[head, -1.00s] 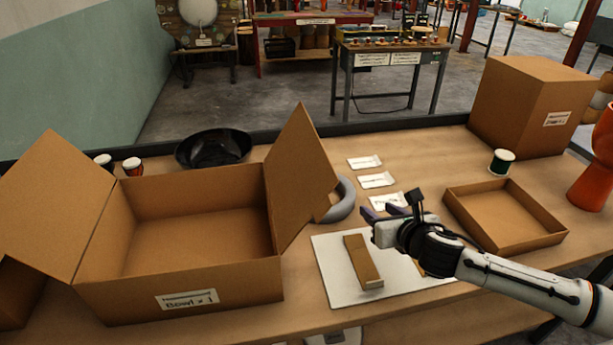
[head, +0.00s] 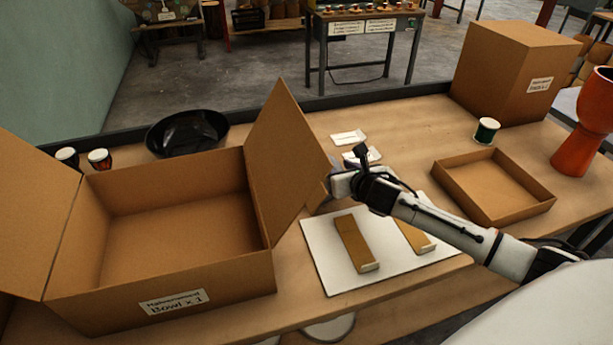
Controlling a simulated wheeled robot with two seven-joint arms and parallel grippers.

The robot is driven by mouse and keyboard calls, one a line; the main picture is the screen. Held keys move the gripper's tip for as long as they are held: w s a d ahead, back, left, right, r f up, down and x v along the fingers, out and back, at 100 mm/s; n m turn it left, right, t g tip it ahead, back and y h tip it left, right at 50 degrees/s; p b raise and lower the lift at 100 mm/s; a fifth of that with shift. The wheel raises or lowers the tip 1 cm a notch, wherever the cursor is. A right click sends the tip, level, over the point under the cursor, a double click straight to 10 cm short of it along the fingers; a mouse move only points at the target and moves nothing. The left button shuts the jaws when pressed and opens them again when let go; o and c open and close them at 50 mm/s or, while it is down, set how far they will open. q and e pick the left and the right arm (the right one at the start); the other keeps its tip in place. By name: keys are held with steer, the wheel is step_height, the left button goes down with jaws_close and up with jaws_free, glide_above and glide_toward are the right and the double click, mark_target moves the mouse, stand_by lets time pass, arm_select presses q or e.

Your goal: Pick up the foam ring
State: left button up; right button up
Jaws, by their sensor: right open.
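The grey foam ring (head: 336,161) lies on the workbench just right of the open carton's right flap. Only a small part of it shows; the flap and my right gripper hide the rest. My right gripper (head: 325,193) is at the ring's near right side, beside the flap edge, jaws open. Its fingertips are partly hidden, and I cannot tell whether they touch the ring. My left gripper is not in view.
The open carton (head: 165,291) with raised flaps stands close on the left. A white board (head: 321,250) with brown blocks lies in front. A black bowl (head: 187,132) is behind the carton. A shallow tray (head: 493,186), green spool (head: 486,130) and orange drum (head: 583,125) are right.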

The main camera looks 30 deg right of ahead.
steer(key=shift+w+d+f, duration=0.15)
steer(key=shift+w+f, duration=0.05)
steer(key=shift+w, duration=0.35)
steer(key=c, duration=1)
